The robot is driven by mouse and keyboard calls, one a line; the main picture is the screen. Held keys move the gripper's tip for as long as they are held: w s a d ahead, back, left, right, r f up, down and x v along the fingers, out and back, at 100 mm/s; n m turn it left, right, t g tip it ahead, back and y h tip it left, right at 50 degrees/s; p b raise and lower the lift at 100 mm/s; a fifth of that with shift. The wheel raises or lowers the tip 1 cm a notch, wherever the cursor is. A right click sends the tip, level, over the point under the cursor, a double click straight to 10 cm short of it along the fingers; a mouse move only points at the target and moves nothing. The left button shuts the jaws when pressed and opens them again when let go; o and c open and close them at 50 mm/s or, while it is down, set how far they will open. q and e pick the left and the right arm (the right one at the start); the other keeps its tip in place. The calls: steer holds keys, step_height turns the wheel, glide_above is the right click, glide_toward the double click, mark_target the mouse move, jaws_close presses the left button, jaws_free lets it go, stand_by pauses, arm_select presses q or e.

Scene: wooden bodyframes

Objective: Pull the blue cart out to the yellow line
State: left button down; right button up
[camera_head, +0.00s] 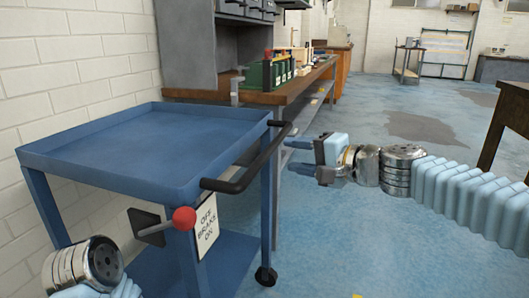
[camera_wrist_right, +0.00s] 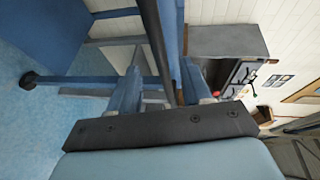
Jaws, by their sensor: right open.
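The blue cart (camera_head: 140,150) stands at the left by the white wall. Its black handle bar (camera_head: 245,172) runs along its right side. A brake lever with a red knob (camera_head: 184,218) is on its front side, beside a sign (camera_head: 207,225) reading OFF, BRAKE, ON; I cannot tell its setting. My right gripper (camera_head: 294,157) is open at the far end of the handle. In the right wrist view the black bar (camera_wrist_right: 156,42) shows between its two fingers (camera_wrist_right: 158,88). My left wrist is at the lower left; its gripper is not visible. A small yellow mark (camera_head: 357,296) shows at the bottom edge.
A wooden workbench (camera_head: 300,86) with green boxes (camera_head: 280,70) stands behind the cart, below a grey cabinet. A dark wooden table (camera_head: 510,110) is at the right edge. The blue floor (camera_head: 350,230) right of the cart is clear.

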mark_target(272, 152)
steer(key=x, duration=1)
steer(key=shift+a+f, duration=0.1)
jaws_close()
